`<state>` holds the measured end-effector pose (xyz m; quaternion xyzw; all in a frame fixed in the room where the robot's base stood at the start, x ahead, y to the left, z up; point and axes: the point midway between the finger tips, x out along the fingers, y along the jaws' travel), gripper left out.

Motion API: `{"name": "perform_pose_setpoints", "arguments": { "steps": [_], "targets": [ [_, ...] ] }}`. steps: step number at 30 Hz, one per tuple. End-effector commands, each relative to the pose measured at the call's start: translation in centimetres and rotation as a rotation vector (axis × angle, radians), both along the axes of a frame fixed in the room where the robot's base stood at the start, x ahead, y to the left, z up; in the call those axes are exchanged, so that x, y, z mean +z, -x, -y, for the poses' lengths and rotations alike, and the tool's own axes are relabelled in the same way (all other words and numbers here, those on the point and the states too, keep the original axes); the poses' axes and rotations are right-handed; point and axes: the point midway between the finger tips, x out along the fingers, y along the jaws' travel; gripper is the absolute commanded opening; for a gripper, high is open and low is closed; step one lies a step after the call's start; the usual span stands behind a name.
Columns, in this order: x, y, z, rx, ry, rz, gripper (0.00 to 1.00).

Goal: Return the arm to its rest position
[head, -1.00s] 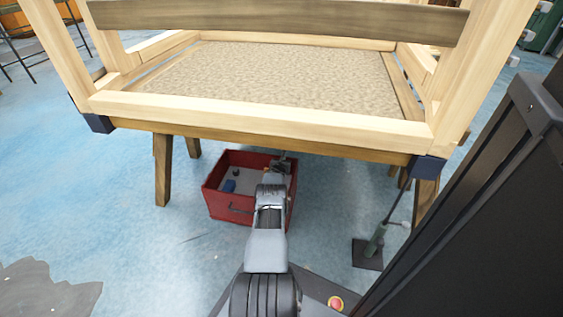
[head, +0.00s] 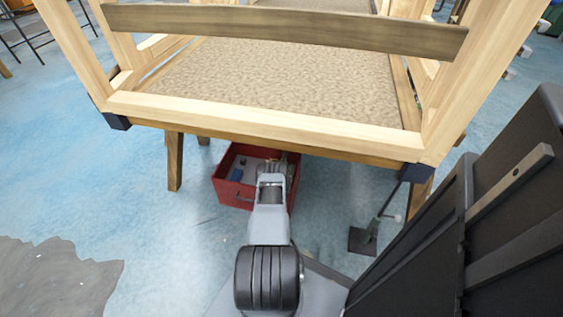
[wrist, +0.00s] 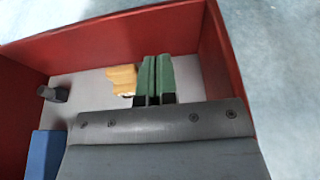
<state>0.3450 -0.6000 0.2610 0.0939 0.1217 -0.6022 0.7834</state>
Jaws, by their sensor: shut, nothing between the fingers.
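My arm (head: 268,222) reaches forward from the bottom of the head view, its far end over the red box (head: 233,195). My gripper's fingers are hard to make out there. In the wrist view my gripper (wrist: 156,75) shows as two green fingers side by side, shut and empty. They point into the red box (wrist: 110,38), beside a yellow-orange piece (wrist: 122,79). I cannot tell whether they touch it. A blue block (wrist: 46,155) and a small dark grey piece (wrist: 53,93) also lie in the box.
A wooden frame structure (head: 260,121) stands on legs just behind and above the box, its front rail close over my arm's far end. A dark panel (head: 480,190) rises at the right. A stand with a dark base (head: 362,240) is on the floor. Blue floor is open at left.

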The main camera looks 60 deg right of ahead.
Motion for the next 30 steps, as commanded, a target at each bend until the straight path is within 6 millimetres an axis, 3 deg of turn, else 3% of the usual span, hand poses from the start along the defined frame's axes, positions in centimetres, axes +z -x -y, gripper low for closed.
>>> {"name": "perform_pose_setpoints", "arguments": {
  "steps": [1, 9, 22, 26, 30],
  "targets": [
    [0.8, 0.2, -0.9, 0.002, -0.003, -0.003, 0.0],
    [1.4, 1.1, -4.0, 0.0, -0.003, -0.001, 0.0],
    [1.7, 1.1, -5.1, -0.002, -0.001, 0.0, 0.0],
    [3.5, -1.6, -5.6, -0.017, -0.021, -0.005, 0.0],
    [7.1, -8.1, -8.1, -0.047, -0.096, -0.002, 0.0]
  ]
}}
